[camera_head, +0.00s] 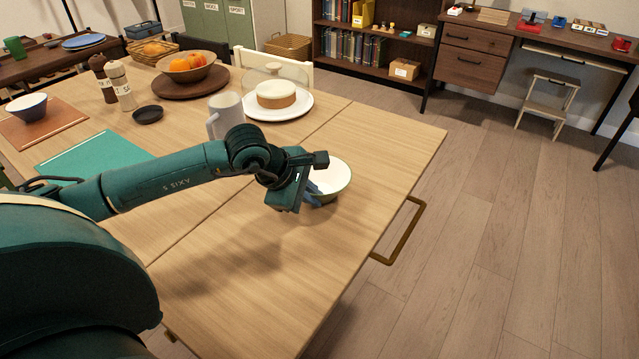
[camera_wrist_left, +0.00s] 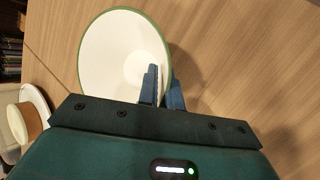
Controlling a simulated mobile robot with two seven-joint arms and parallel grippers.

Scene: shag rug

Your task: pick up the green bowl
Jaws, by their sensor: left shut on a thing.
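The green bowl (camera_head: 337,174) is white inside with a green rim and is near the right-hand edge of the wooden table. My left gripper (camera_head: 315,194) is at the near left side of the bowl, shut on its wall. In the left wrist view, the bowl (camera_wrist_left: 112,55) opens toward the camera, and the blue fingers of my left gripper (camera_wrist_left: 164,88) pinch its rim, one inside and one outside. The gripper hides part of the bowl's near side. I cannot tell whether the bowl touches the table. My right gripper is not in view.
A grey mug (camera_head: 226,114) and a cake on a white plate (camera_head: 296,111) stand behind my left arm. The table's near right part is clear.

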